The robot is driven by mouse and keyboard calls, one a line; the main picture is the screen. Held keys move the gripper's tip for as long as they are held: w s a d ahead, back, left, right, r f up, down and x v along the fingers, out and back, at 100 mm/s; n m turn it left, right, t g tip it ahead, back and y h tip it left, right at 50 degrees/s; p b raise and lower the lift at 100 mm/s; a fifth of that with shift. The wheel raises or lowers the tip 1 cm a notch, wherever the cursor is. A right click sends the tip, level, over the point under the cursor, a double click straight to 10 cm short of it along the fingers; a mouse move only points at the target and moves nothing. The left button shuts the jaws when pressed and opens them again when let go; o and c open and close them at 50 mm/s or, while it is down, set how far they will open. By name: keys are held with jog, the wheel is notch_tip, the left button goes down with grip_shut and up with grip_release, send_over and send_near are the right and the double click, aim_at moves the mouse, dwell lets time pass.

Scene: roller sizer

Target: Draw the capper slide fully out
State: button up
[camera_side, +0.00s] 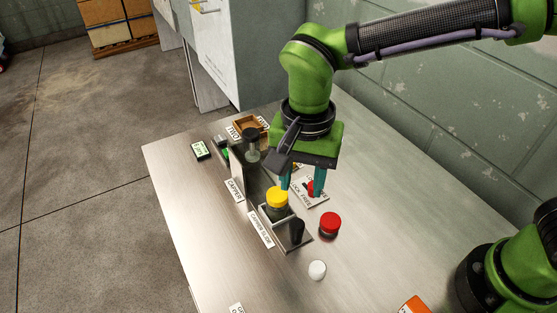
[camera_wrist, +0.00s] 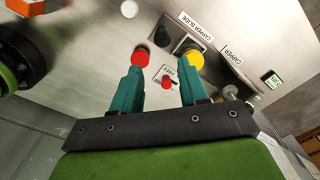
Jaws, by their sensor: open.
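The capper slide (camera_side: 291,236) is a small grey tray with an upright black handle (camera_side: 298,231) at its near end; the handle also shows in the wrist view (camera_wrist: 162,34). A yellow-capped jar (camera_side: 277,198) stands on the slide, beside the capper (camera_side: 237,172). My gripper (camera_side: 302,190) is open and points down behind the slide. Its teal fingers stand either side of a small red knob (camera_wrist: 166,83) on a white labelled plate (camera_side: 316,197). I cannot tell whether they touch the knob. The far end of the slide is partly hidden.
A red-capped jar (camera_side: 330,223) stands right of the slide, close to the handle. A white round piece (camera_side: 317,269) lies nearer the front. A small display (camera_side: 200,150) and a wooden tray (camera_side: 243,127) are at the back left. The left and front table are mostly clear.

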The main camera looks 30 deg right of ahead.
jog(key=shift+r, duration=1.4)
jog(key=s+d+r+n+t+y, duration=0.1)
jog(key=s+d+r+n+t, duration=0.1)
jog(key=d, duration=1)
jog(key=s+d+r+n+t+y, duration=0.1)
jog(key=s+d+r+n+t, duration=0.1)
jog(key=d, duration=1)
jog(key=s+n+t, duration=0.1)
jog(key=s+t, duration=0.1)
jog(key=t, duration=0.1)
jog(key=shift+d+r, duration=0.15)
jog(key=shift+r, duration=0.05)
